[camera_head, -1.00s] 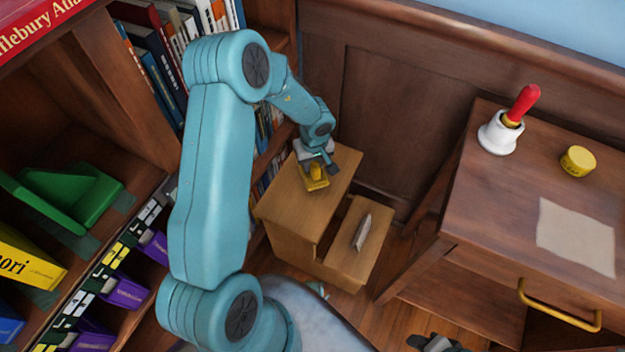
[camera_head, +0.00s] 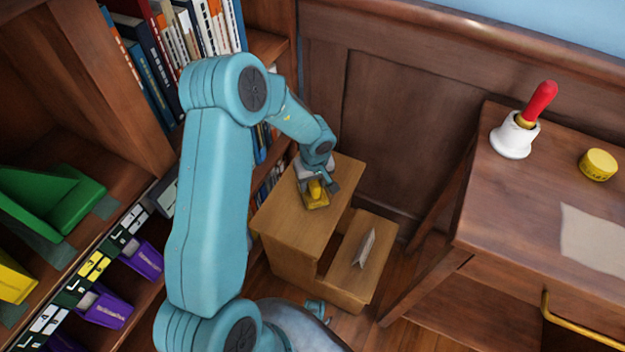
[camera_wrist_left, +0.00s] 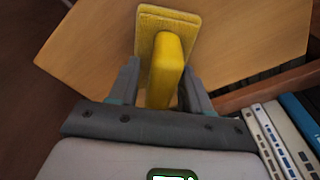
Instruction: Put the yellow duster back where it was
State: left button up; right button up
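The yellow duster (camera_head: 316,196) lies on the top step of a small wooden step stool (camera_head: 288,222). My left gripper (camera_head: 322,184) is over it, pointing down. In the left wrist view the duster's upright yellow handle (camera_wrist_left: 167,65) stands between the two fingers of my left gripper (camera_wrist_left: 162,84), on a flat yellow base. The fingers are parted on either side of the handle, with a narrow gap showing at least on the left. The duster's near end is hidden by the gripper.
A bookcase with books (camera_head: 155,60) and a green bookend (camera_head: 55,205) stands at left. A grey-white object (camera_head: 365,248) lies on the lower step. At right a desk (camera_head: 490,215) holds a white bell with a red handle (camera_head: 515,135), a yellow tin (camera_head: 598,165) and a paper sheet (camera_head: 595,240).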

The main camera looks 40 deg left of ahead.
dwell(0.3)
pick_arm(q)
jog(key=r+p, duration=0.1)
jog(key=r, duration=0.2)
jog(key=r+p, duration=0.2)
jog(key=r, duration=0.2)
jog(key=d+r+p, duration=0.1)
jog(key=r+p, duration=0.1)
jog(key=r, duration=0.2)
jog(key=shift+s+d+r, duration=0.1)
jog(key=shift+s+r, duration=0.1)
jog(key=shift+s, duration=0.1)
jog(key=shift+r+p, duration=0.4)
jog(key=shift+s+d, duration=0.1)
